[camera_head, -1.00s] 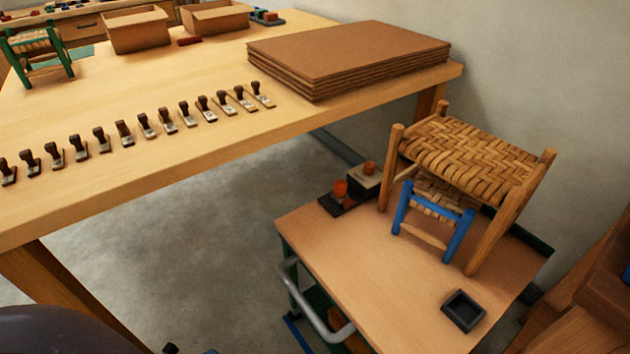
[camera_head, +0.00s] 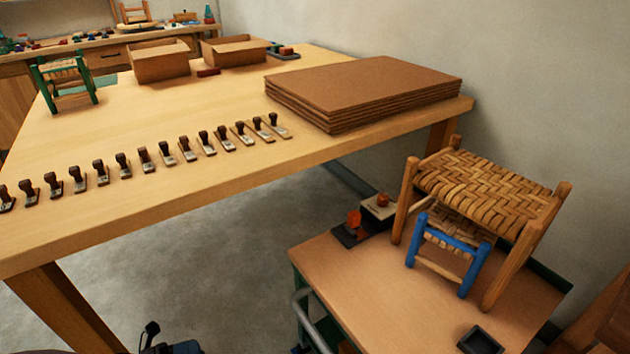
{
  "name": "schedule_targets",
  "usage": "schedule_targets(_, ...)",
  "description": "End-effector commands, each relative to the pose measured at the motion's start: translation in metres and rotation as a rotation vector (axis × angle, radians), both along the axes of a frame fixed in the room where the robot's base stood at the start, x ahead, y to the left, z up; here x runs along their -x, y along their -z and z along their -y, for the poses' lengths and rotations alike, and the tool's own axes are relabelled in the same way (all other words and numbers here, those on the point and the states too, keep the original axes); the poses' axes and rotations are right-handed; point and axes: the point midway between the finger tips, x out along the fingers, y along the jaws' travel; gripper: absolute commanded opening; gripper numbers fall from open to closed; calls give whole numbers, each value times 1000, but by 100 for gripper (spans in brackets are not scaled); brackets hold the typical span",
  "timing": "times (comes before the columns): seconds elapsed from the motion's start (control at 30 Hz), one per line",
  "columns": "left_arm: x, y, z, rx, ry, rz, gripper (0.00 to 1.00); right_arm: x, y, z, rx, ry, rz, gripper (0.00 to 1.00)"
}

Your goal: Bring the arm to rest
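A dark piece of my own hardware, which looks like part of my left gripper (camera_head: 165,342), shows at the bottom edge, left of centre. It is cut off by the frame, so its fingers cannot be made out and I cannot tell whether it is open. It is over the floor, apart from the table and the cart. My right gripper is not in view.
A wooden table (camera_head: 130,215) bears a row of stamps, stacked brown boards (camera_head: 365,85), two boxes and a small green chair (camera_head: 65,83). A cart (camera_head: 390,300) at right bears a woven-seat stool (camera_head: 485,185) over a smaller blue one (camera_head: 447,250). Floor between is clear.

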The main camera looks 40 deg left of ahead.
Motion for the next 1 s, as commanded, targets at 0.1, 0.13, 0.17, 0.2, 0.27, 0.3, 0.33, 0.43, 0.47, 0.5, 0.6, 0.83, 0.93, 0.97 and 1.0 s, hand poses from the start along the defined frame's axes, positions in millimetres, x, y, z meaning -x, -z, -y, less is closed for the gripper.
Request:
schedule_targets(0.1,-3,-2,8,57,-35,-95,48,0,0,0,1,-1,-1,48)
schedule_targets(0.13,-3,-2,11,74,-47,-124,48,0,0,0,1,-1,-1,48)
schedule_targets(0.17,-4,-3,13,92,-59,-152,48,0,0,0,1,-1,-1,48)
schedule_targets(0.2,-5,-4,16,117,-78,-192,48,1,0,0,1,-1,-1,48)
schedule_targets(0.27,-5,-5,21,162,-110,-258,48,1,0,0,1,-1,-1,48)
schedule_targets(0.3,-5,-7,25,194,-136,-307,48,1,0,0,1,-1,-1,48)
schedule_targets(0.33,-6,-8,29,222,-156,-344,48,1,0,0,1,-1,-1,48)
schedule_targets(0.43,-4,-14,40,317,-232,-475,48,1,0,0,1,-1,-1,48)
schedule_targets(0.47,-2,-15,44,347,-258,-515,48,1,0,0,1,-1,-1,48)
schedule_targets(0.5,-1,-18,48,386,-293,-566,48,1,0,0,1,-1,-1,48)
schedule_targets(0.6,5,-26,59,486,-383,-687,48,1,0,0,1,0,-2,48)
schedule_targets(0.83,22,-43,79,668,-574,-895,48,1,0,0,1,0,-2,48)
schedule_targets(0.93,29,-51,85,726,-640,-956,48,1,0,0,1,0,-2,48)
schedule_targets(0.97,31,-52,86,741,-660,-972,48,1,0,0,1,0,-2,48)
schedule_targets(1.0,33,-55,88,762,-685,-993,48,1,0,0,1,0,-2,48)
